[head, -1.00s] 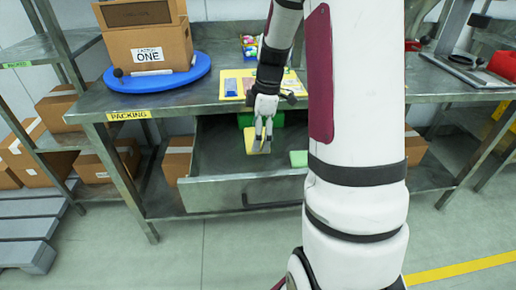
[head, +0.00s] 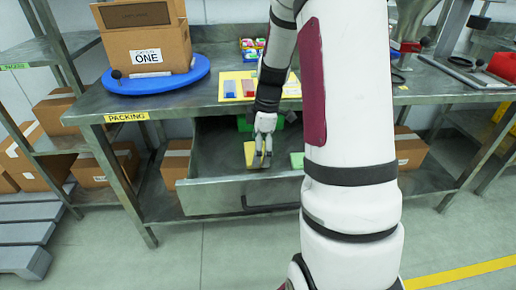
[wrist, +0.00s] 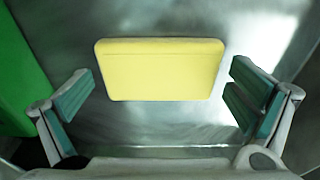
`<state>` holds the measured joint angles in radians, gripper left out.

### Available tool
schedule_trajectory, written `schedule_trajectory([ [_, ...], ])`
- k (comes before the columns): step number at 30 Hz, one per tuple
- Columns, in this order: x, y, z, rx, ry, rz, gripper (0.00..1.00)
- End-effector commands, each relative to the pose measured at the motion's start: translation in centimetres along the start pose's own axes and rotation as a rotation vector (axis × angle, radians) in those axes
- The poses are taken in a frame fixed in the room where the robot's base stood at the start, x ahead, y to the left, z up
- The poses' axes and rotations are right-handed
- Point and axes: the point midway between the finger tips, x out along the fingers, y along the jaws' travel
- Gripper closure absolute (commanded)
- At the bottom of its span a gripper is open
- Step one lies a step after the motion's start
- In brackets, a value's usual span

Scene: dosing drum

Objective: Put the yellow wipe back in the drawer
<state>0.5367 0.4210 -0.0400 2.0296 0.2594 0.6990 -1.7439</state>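The metal drawer (head: 230,197) under the bench is pulled open. The yellow wipe (head: 250,152) is inside it, beside and partly behind my gripper (head: 264,163) in the head view. In the wrist view the yellow wipe (wrist: 160,70) shows as a flat block over the bare metal, between my gripper's fingers (wrist: 160,105). The fingers are spread wide, with a gap on each side of the wipe, so my gripper is open. Whether the wipe lies flat on the drawer floor is hard to tell.
A green thing (head: 245,122) is at the drawer's back left and a light green block (head: 297,160) is at its right. A box on a blue turntable (head: 158,82) and a yellow board (head: 232,84) with coloured pieces stand on the bench.

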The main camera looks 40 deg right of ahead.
Motion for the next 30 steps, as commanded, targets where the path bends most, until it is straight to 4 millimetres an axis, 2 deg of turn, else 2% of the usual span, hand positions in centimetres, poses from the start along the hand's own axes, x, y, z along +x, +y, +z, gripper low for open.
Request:
schedule_trajectory([
  [7,-0.2,0.0,0.0,0.0,0.0,0.0,0.0],
  [10,-1.1,0.1,-0.1,0.0,0.0,0.003,0.0],
  [24,-10.1,0.1,0.0,0.0,0.0,0.004,0.0],
  [30,-12.0,0.0,-0.1,0.001,0.0,0.001,0.0],
])
